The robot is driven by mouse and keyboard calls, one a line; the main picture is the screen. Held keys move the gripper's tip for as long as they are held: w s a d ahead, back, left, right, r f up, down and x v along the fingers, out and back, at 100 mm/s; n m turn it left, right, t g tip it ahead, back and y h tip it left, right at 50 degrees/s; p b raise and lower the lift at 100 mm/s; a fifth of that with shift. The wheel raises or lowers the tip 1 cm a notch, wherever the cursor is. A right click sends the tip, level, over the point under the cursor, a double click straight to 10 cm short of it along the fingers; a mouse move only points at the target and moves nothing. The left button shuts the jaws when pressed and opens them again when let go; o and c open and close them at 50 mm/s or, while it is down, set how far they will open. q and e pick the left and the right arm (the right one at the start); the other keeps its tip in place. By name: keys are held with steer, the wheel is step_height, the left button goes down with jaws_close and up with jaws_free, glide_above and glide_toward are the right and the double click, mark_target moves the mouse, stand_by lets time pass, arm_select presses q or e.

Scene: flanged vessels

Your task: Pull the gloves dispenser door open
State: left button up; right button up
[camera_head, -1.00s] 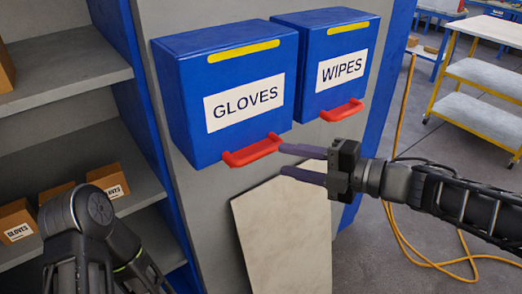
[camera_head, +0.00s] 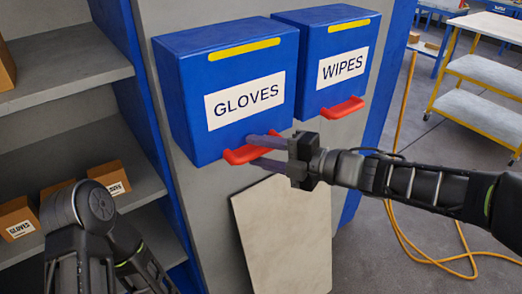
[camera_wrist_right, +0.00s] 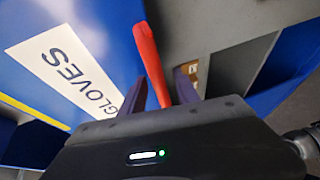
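The blue gloves dispenser (camera_head: 190,125) hangs on the grey panel, with a white GLOVES label and its door shut. Its red handle (camera_head: 238,156) sticks out along the bottom edge. My right gripper (camera_head: 255,151) is open at the handle's right part, one finger above it and one below. In the right wrist view the red handle (camera_wrist_right: 150,62) runs between the two dark fingers (camera_wrist_right: 159,88); I see gaps beside it. My left arm shows at the lower left of the head view, but its gripper fingers are not in view.
The blue wipes dispenser (camera_head: 330,85) with its own red handle (camera_head: 343,108) is just right. A pale board (camera_head: 285,230) leans below the dispensers. Shelves with glove boxes (camera_head: 18,218) stand left. An orange hose (camera_head: 395,235) lies on the floor at right.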

steer(key=shift+c, duration=0.2)
jaws_close()
stand_by(1.1)
